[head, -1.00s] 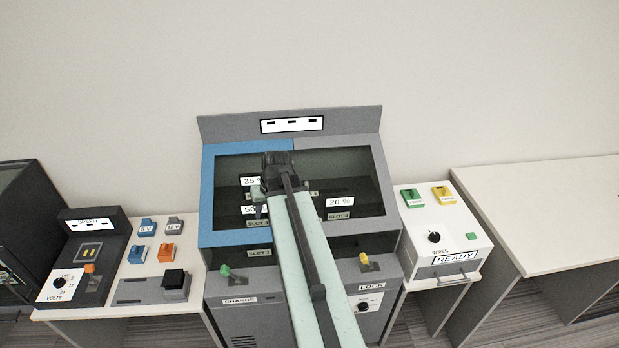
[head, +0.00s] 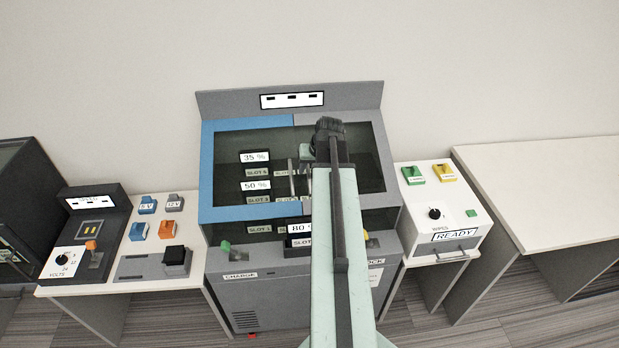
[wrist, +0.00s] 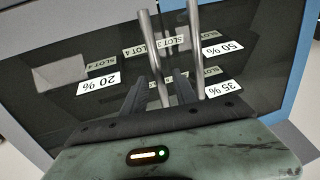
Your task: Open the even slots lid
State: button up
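The even slots lid (head: 368,165) is the grey-framed dark glass lid on the right of the cabinet, beside a blue-framed lid (head: 208,170). Both look shut. Two upright metal bar handles stand near the middle seam; the left bar (wrist: 150,42) in the wrist view is on the slot 4 side, the right bar (wrist: 196,50) on the slot 3 side. My gripper (head: 308,154) is over the lid near these bars. In the wrist view its dark fingers (wrist: 160,92) are apart, close to the slot 4 side bar. Contact cannot be told. My arm hides part of the lid.
A READY box (head: 455,222) stands to the right, a volts unit (head: 88,240) to the left. The far right table (head: 550,185) is bare.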

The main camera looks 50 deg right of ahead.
jog(key=shift+x, duration=0.75)
jog(key=shift+r, duration=0.1)
grip_shut()
dwell(0.7)
jog(key=shift+d, duration=0.15)
jog(key=shift+s, duration=0.1)
